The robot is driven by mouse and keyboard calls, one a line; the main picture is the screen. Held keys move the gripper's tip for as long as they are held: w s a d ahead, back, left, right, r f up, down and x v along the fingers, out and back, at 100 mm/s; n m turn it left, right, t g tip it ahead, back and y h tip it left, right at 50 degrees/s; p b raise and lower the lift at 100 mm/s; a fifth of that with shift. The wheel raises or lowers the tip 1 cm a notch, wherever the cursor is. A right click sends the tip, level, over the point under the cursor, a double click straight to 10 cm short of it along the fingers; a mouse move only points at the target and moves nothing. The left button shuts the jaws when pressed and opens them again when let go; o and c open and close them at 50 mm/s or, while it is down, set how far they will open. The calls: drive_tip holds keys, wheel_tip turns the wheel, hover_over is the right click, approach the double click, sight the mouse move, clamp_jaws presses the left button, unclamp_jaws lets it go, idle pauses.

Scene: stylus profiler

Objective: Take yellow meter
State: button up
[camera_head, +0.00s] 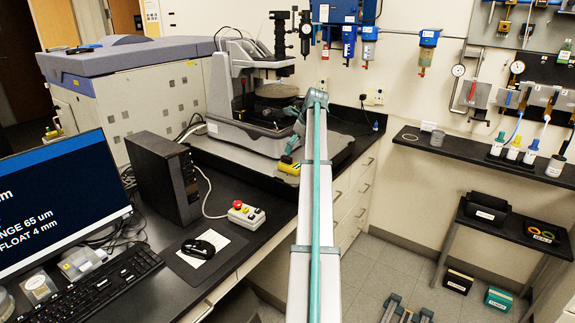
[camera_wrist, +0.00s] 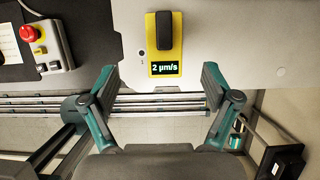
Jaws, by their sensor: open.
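The yellow meter (camera_wrist: 165,48) shows at the top centre of the wrist view. It has a black grip on top and a dark display reading "2 µm/s". It lies on the pale grey surface of the profiler's base. In the head view the yellow meter (camera_head: 289,166) is at the front edge of the profiler (camera_head: 250,95), partly behind my arm. My gripper (camera_wrist: 162,80) is open and empty. Its two fingers are apart on either side, below the meter in the wrist view, and touch nothing visible.
A control box (camera_head: 245,214) with a red button stands left of the meter on the dark bench. A mouse (camera_head: 198,248), keyboard (camera_head: 90,298), monitor (camera_head: 60,205) and black computer (camera_head: 163,176) are further left. A shelf (camera_head: 470,165) is on the right wall.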

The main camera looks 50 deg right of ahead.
sight(290, 158)
drive_tip(key=p+x, duration=0.1)
drive_tip(key=x, duration=0.4)
drive_tip(key=shift+d, duration=0.1)
drive_tip(key=shift+d+p+x, duration=0.1)
drive_tip(key=shift+p+x, duration=0.55)
drive_tip(key=shift+x, duration=0.65)
drive_tip(key=shift+d+p+x, duration=0.15)
drive_tip(key=shift+p+x, duration=0.5)
drive_tip(key=shift+x, duration=0.65)
drive_tip(key=shift+w+r, duration=0.1)
drive_tip(key=shift+w, duration=0.05)
drive_tip(key=c, duration=1.4)
